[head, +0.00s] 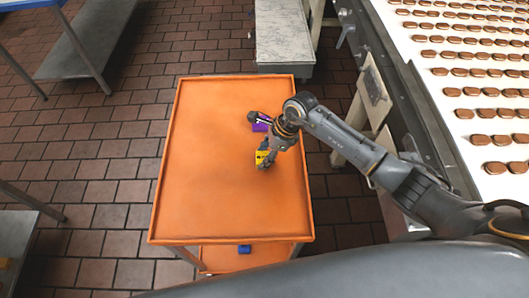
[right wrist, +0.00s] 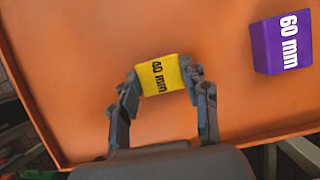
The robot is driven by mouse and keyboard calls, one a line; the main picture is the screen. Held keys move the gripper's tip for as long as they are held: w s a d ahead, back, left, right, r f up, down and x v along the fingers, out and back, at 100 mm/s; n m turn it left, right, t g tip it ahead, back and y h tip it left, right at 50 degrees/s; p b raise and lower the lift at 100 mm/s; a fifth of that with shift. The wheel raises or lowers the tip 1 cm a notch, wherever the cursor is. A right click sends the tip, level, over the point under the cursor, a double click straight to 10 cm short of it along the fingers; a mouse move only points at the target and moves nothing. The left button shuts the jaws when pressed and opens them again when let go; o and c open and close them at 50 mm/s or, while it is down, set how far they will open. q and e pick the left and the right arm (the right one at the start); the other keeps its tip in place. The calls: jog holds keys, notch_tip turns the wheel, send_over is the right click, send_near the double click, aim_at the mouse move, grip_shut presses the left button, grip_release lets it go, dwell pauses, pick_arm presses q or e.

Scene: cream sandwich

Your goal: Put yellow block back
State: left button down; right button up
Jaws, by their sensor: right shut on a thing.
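The yellow block (right wrist: 162,76), marked in black with what looks like 60 mm or 40 mm, sits between the two fingers of my right gripper (right wrist: 163,95) in the right wrist view. In the head view the block (head: 261,158) shows under my right gripper (head: 266,155), over the right part of the orange cart top (head: 205,180). My right gripper is shut on it. I cannot tell whether the block touches the cart top. My left gripper is not in view.
A purple block (right wrist: 282,43) marked 60 mm is on the cart top, beyond the yellow block; it also shows in the head view (head: 260,125). A small blue thing (head: 244,248) is on the lower shelf. The cart's left half is clear. A conveyor (head: 430,85) with rows of biscuits is at right.

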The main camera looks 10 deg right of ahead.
jog(key=shift+f, duration=0.2)
jog(key=o, duration=1.2)
jog(key=shift+r, duration=0.1)
jog(key=shift+c, duration=0.2)
jog(key=shift+r, duration=0.2)
jog(key=w+b+v, duration=0.1)
jog(key=b+v, duration=0.1)
jog(key=v, duration=1)
jog(key=shift+s+b, duration=0.35)
jog(key=shift+s, duration=0.1)
jog(key=shift+f, duration=0.15)
